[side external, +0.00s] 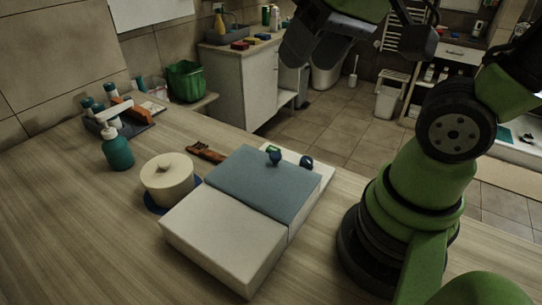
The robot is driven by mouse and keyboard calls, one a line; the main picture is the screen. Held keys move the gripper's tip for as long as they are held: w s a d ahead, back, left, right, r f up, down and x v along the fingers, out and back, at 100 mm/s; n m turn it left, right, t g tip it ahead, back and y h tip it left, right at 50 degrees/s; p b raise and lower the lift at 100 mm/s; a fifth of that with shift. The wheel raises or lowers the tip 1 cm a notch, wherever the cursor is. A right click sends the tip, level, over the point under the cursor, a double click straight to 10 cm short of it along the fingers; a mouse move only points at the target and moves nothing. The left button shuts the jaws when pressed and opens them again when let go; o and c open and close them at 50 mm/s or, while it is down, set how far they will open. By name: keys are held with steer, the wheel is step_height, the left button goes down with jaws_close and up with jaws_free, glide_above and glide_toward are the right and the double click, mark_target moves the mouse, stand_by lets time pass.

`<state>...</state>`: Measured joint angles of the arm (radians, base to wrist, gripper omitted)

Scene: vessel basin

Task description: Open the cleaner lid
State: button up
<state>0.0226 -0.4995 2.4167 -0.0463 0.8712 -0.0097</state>
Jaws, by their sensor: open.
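A low white box (222,238) sits on the wooden counter, with a flat blue-grey panel (262,183) lying over its far part. A small blue-green knob (274,156) stands near the panel's far edge, and a dark blue knob (306,163) is just right of it. A round cream pot (168,186) with a closed, knobbed lid (167,165) stands left of the box. I cannot tell which of these is the cleaner. My gripper (318,58) is open, high above and beyond the box, apart from everything; its fingertips are only partly clear.
A teal pump bottle (117,150) and a caddy of bottles (120,122) stand at the back left. A brown brush (205,152) lies behind the pot. A green bin (185,82) and white cabinet (240,86) are beyond the counter. The front left counter is clear.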

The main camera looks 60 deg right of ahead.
steer(key=w+d+f+g+h, duration=0.1)
steer(key=w+d+f+g, duration=0.15)
steer(key=w+f, duration=0.3)
steer(key=n+g, duration=0.1)
steer(key=g, duration=0.2)
glide_above(275, 155)
step_height(275, 155, down, 6)
step_height(275, 155, down, 10)
steer(key=shift+d+f, duration=0.1)
steer(key=shift+f, duration=0.15)
jaws_close()
